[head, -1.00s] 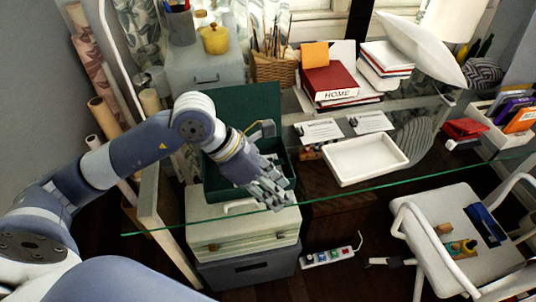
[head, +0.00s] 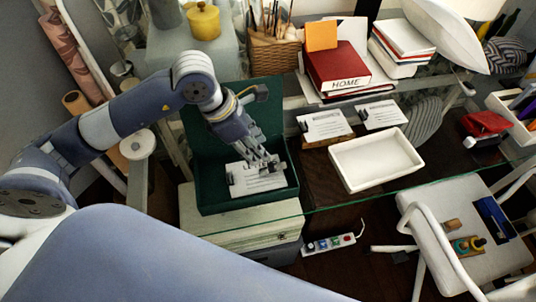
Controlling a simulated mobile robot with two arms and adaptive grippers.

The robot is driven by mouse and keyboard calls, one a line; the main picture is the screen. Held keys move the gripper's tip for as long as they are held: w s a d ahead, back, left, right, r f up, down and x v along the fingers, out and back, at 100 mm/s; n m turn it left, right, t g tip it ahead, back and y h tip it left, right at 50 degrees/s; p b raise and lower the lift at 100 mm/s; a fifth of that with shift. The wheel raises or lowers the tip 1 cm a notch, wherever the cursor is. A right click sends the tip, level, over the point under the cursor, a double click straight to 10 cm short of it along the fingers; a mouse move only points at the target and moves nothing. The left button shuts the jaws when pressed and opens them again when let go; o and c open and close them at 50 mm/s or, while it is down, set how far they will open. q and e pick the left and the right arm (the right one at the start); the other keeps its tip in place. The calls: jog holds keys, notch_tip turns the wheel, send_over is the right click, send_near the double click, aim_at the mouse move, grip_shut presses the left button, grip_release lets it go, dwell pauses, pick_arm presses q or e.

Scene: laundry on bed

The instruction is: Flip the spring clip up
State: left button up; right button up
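My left gripper (head: 262,160) reaches in from the left over an open dark green box (head: 190,152). Its fingertips are at the upper right part of a white printed card (head: 252,182) lying in the box. A small grey piece shows by the fingertips; I cannot tell whether it is the spring clip or part of a finger, nor whether they touch. I cannot tell if the fingers are open or shut. Two more printed cards (head: 327,124) (head: 384,115) lie on the glass desk, with small dark pieces at their left edges. My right gripper is not in view.
A white tray (head: 374,164) stands on the glass desk right of the box. A red book (head: 338,70), a pencil basket (head: 272,52) and a yellow pot (head: 203,20) stand behind. A white chair (head: 470,206) is at the lower right.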

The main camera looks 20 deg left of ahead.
aim_at(271, 164)
pick_arm(q)
jog(key=x, duration=0.5)
jog(key=shift+s+d+p, duration=0.1)
jog(key=shift+d+p, duration=0.1)
jog(key=shift+p, duration=0.15)
jog(key=x, duration=0.3)
jog(key=shift+a, duration=0.15)
jog(key=shift+f, duration=0.25)
jog(key=c, duration=0.3)
grip_shut()
jog(key=shift+r, duration=0.1)
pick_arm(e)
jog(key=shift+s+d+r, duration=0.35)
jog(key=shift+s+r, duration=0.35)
